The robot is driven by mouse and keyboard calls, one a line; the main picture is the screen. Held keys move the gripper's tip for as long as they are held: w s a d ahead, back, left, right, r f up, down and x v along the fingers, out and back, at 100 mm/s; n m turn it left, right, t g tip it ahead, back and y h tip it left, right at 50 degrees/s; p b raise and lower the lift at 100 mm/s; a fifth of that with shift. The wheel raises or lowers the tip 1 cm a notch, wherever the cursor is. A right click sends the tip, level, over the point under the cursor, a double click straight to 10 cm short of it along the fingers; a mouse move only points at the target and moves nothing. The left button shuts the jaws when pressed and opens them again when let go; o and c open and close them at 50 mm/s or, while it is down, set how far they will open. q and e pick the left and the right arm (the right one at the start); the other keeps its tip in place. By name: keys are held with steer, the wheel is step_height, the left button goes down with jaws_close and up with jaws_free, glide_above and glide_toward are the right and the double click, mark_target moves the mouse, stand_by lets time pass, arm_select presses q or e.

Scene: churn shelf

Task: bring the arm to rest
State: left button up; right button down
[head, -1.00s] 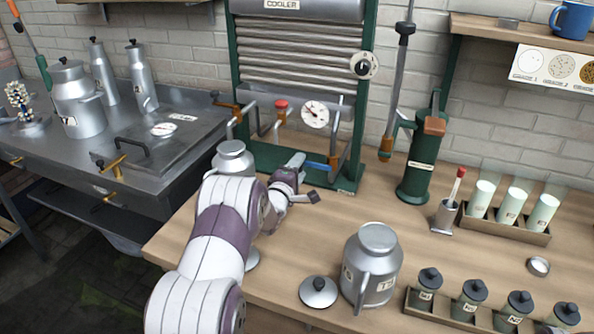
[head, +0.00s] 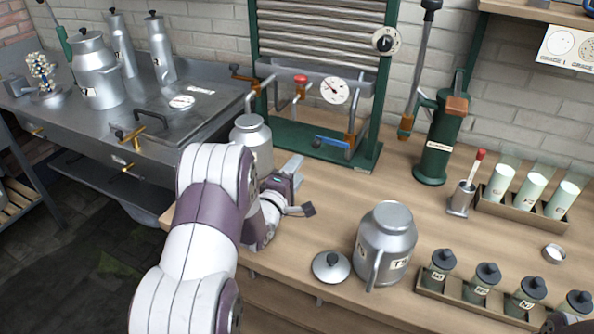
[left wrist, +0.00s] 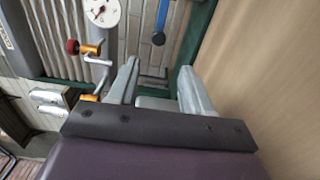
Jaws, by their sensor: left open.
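My left arm comes in from the lower left in the head view. Its gripper (head: 299,187) is open and empty, above the wooden counter (head: 330,222) in front of the green cooler frame (head: 372,150). In the left wrist view the two grey fingers (left wrist: 160,88) stand apart with nothing between them. The cooler's red knob, gauge and blue-handled lever (left wrist: 158,38) lie beyond the fingertips. A metal can (head: 251,135) stands just behind the arm, partly hidden by it.
A metal jug (head: 385,243) and a round lid (head: 331,266) sit on the counter right of the gripper. A green pump (head: 440,140), racks of white cups (head: 526,190) and dark-lidded jars (head: 480,283) stand further right. The counter between gripper and jug is clear.

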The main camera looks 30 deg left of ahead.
arm_select(q)
steer(key=s+d+r+m+g+p, duration=0.4)
steer(key=s+d+m+g+p, duration=0.2)
steer(key=d+m+g+p, duration=0.25)
steer(key=s+d+m+g+p, duration=0.1)
steer(key=s+d+m+g, duration=0.1)
steer(key=s, duration=0.4)
steer(key=s+d+r+m+g+p, duration=0.1)
steer(key=s+d+m+g, duration=0.1)
steer(key=s+m, duration=0.3)
steer(key=s+d+r+m+g+h+p, duration=0.1)
steer(key=s+d+m+g, duration=0.1)
steer(key=s, duration=0.6)
steer(key=shift+s+d+r+m+g, duration=0.15)
steer(key=shift+r+m+g, duration=0.1)
steer(key=shift+m+g, duration=0.7)
